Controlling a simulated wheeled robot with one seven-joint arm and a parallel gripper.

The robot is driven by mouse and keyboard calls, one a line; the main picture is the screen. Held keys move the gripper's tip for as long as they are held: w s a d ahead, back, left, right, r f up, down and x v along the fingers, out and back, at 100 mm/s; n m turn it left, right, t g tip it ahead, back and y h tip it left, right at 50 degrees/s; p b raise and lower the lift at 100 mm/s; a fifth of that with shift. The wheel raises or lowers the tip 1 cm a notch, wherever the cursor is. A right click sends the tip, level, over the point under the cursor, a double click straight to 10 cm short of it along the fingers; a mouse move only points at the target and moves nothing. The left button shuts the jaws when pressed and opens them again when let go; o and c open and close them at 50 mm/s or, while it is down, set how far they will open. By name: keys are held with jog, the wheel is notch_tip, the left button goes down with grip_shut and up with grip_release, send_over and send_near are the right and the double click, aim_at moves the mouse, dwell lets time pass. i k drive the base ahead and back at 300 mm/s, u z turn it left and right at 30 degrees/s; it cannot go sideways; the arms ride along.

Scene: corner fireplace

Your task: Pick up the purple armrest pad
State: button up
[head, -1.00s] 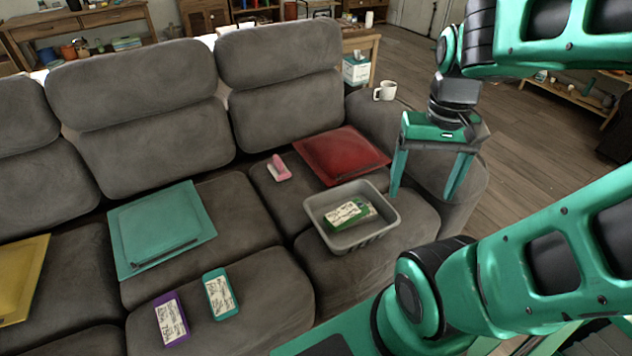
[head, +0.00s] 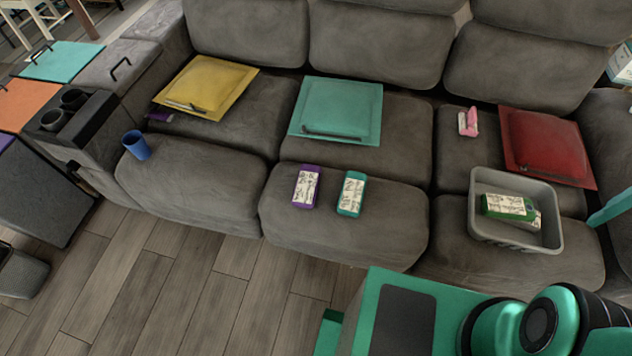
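A purple flat surface (head: 5,141), perhaps the purple armrest pad, is cut off by the left picture edge, in front of an orange pad (head: 27,103) and a teal pad (head: 62,61). These two show dark handles. Most of the purple surface is out of view, so I cannot make out its shape.
The grey sofa (head: 195,185) fills the middle. A purple box (head: 306,187) and teal box (head: 351,194) lie on it, with a grey bin (head: 515,247) at right. A blue cup (head: 137,145) stands at left. Wood floor (head: 190,290) is open in front.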

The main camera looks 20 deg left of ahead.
aim_at(307, 184)
jog(key=z, duration=1.1)
jog(key=k, duration=1.05)
jog(key=u, duration=1.3)
jog(key=i, duration=1)
jog(key=z, duration=0.05)
